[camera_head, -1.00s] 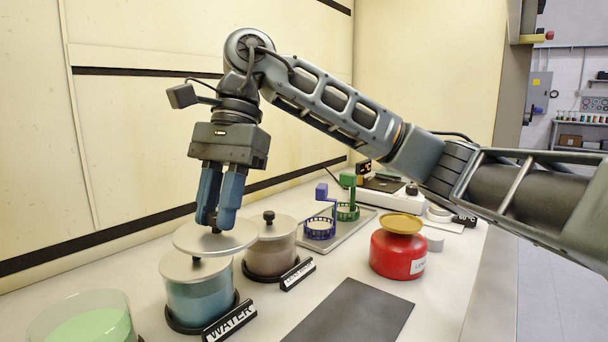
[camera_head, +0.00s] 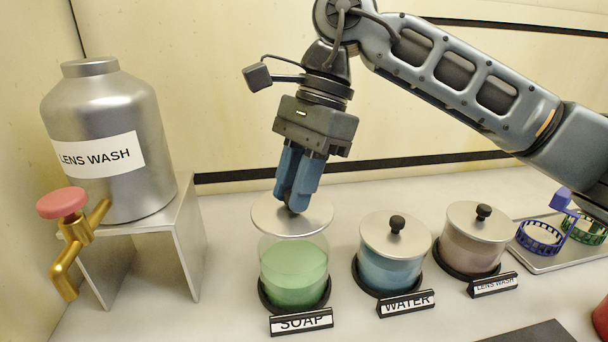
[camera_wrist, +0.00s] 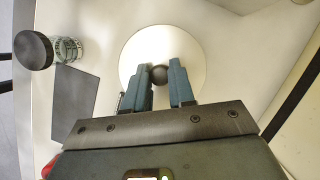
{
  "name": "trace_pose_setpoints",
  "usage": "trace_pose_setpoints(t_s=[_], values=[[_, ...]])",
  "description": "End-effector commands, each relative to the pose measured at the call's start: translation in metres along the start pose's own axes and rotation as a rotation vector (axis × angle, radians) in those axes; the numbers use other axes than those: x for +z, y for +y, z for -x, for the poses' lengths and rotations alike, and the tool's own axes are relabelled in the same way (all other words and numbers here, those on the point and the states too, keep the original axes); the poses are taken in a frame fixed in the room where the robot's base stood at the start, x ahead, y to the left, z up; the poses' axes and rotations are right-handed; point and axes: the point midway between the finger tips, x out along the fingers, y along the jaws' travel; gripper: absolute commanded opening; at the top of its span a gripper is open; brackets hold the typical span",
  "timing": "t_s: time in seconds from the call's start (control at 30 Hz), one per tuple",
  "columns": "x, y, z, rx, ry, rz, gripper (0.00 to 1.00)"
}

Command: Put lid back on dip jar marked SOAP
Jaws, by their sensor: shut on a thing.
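The SOAP jar (camera_head: 294,278) is a clear glass jar with green liquid, behind a SOAP sign (camera_head: 301,322). My gripper (camera_head: 296,208) is shut on the knob of a round metal lid (camera_head: 268,219) and holds it nearly level over the jar's mouth. Clear glass shows between the lid and the liquid. Whether the lid touches the rim, I cannot tell. In the wrist view the lid (camera_wrist: 188,50) is a pale disc with its dark knob between my fingertips (camera_wrist: 160,72); it hides the jar beneath.
The lidded WATER jar (camera_head: 394,255) and LENS WASH jar (camera_head: 474,238) stand close on the right. A metal LENS WASH tank (camera_head: 105,120) with a brass tap (camera_head: 72,240) stands left on a stand. A tray (camera_head: 555,257) with baskets lies far right.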

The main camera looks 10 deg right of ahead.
Motion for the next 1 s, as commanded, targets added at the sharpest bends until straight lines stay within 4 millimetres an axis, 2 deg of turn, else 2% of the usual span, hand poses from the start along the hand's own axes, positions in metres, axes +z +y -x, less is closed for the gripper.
trace_pose_setpoints(t_s=[0.5, 1.0], values=[[-0.019, 0.000, -0.044, -0.001, 0.000, -0.001, 0.00], [-0.021, 0.000, -0.049, -0.001, 0.000, -0.001, 0.00]])
